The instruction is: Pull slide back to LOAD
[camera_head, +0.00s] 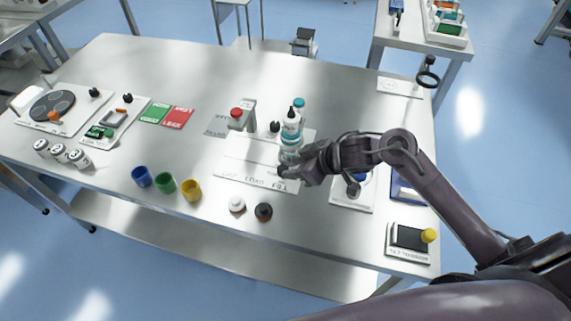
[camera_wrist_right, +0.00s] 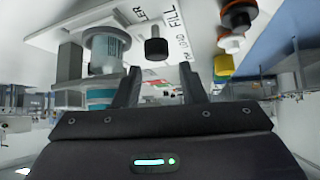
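A white station plate (camera_head: 235,172) marked LOAD and FILL lies on the metal table. A bottle (camera_head: 291,125) with a dark tip and teal bands stands upright over it. My right gripper (camera_head: 284,165) is low over the plate, at the bottle's near side. In the right wrist view my gripper's fingers (camera_wrist_right: 161,82) are apart with nothing between them. A black knob (camera_wrist_right: 156,46) on the plate shows just past the fingertips, roughly in line with their gap. A grey-and-teal cylinder (camera_wrist_right: 106,48) is left of it. My left gripper is out of view.
A red-topped grey post (camera_head: 237,114) stands behind the plate. Blue, green and yellow cups (camera_head: 165,183) are at its left. A white knob (camera_head: 237,204) and a black knob (camera_head: 263,211) sit in front. A black-screened device (camera_head: 408,237) is at the right edge.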

